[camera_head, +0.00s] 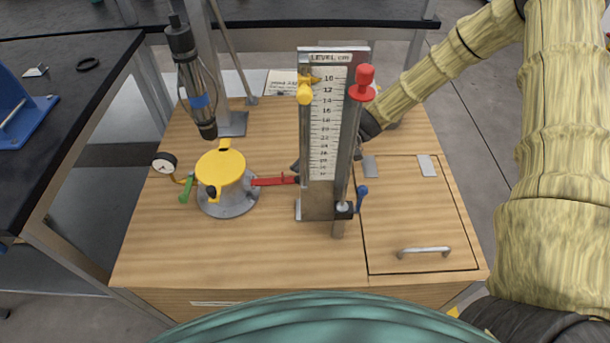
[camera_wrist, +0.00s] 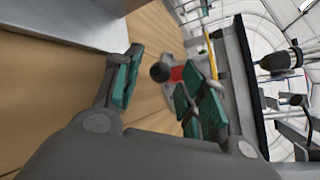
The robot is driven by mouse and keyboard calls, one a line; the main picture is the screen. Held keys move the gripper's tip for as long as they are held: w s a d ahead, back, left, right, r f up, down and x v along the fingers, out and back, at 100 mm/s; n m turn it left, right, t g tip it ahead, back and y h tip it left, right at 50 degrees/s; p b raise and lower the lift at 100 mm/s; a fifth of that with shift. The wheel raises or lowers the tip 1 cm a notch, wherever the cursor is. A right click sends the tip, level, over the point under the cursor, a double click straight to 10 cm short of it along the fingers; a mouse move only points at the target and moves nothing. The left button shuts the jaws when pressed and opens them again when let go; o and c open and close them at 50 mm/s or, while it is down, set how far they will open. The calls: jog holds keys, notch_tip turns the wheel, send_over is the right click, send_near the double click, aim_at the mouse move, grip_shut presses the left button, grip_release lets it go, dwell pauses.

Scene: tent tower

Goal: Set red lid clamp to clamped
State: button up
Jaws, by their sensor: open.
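The red lid clamp (camera_head: 272,181) is a red lever sticking out to the right of a grey pot with a yellow lid (camera_head: 220,167). It lies roughly level, and its right end goes behind the level gauge. In the wrist view a black round end with a red part, likely the clamp (camera_wrist: 177,74), shows between the fingers, nearer the right one. My gripper (camera_wrist: 158,77) is open, with green pads, and I cannot tell whether it touches the lever. In the head view the gripper is mostly hidden behind the gauge.
The upright level gauge (camera_head: 325,125) with yellow, red and blue handles stands right of the pot, in front of my gripper. A dark cylinder on a stand (camera_head: 190,75) rises behind the pot. A pressure dial (camera_head: 164,162) and green handle (camera_head: 187,188) are at its left. The front left tabletop is clear.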

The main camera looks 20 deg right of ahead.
jog(key=shift+s+a+f, duration=0.15)
jog(key=shift+s+a, duration=0.1)
jog(key=shift+a, duration=0.35)
jog(key=shift+c, duration=0.4)
grip_shut()
jog(key=shift+d+f, duration=0.1)
jog(key=shift+d, duration=0.15)
jog(key=shift+a, duration=0.1)
jog(key=shift+s, duration=0.1)
jog(key=shift+a+r+h+p, duration=0.2)
jog(key=shift+r+h+p, duration=0.15)
jog(key=shift+p, duration=0.45)
